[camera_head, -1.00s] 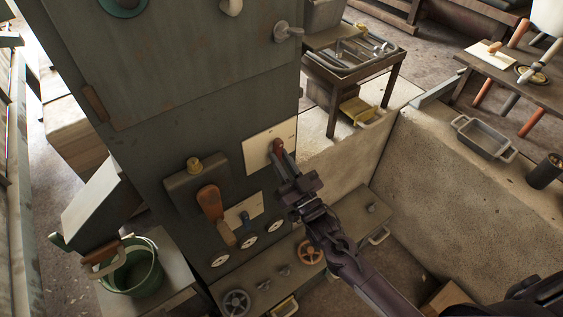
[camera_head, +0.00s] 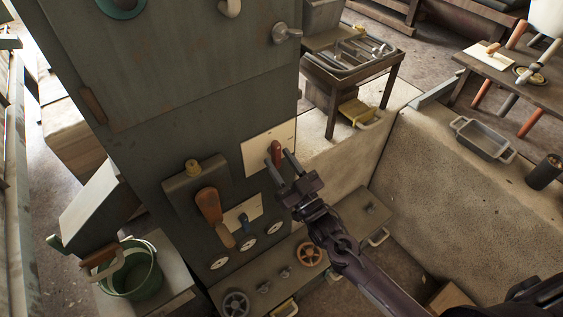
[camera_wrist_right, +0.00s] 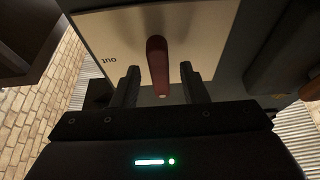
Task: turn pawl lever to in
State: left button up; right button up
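The pawl lever (camera_head: 276,150) has a dark red handle and sits on a cream plate (camera_head: 256,144) on the front of the dark cabinet. In the right wrist view the lever (camera_wrist_right: 157,66) stands out over the plate (camera_wrist_right: 207,25), which bears the word "OUT", seen upside down, at the left. My right gripper (camera_head: 279,157) is open, with one finger on each side of the handle. In the wrist view gaps show between the lever and both fingers of the right gripper (camera_wrist_right: 160,75). An "IN" mark is not readable. My left gripper is out of view.
Handwheels (camera_head: 310,254) are on the low ledge below. A green bucket (camera_head: 152,274) stands at left, and a tool table (camera_head: 352,62) behind.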

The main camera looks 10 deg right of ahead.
jog(key=b+v, duration=0.1)
jog(key=v, duration=0.7)
jog(key=shift+w, duration=0.1)
dwell(0.5)
